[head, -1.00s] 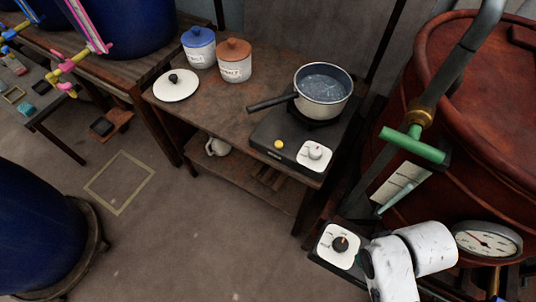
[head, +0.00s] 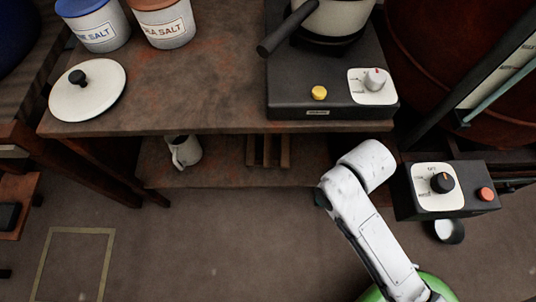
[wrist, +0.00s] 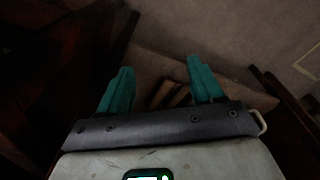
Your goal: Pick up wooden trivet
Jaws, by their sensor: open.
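The wooden trivet (head: 268,151), with brown parallel slats, lies on the lower shelf of the table in the head view, partly under the tabletop's front edge. In the wrist view, dark wooden slats that look like the trivet (wrist: 170,95) show between and beyond the fingers, partly hidden by my gripper body. My gripper (wrist: 160,68) is open, its two teal fingers wide apart with nothing held between them. In the head view my white arm reaches in front of the table to the trivet's right; the fingers are not clearly visible there.
The tabletop (head: 190,95) overhangs the lower shelf (head: 215,173). Above are a hotplate (head: 290,85) with a pot (head: 335,18). A control box (head: 465,200) is at right. The front floor is clear.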

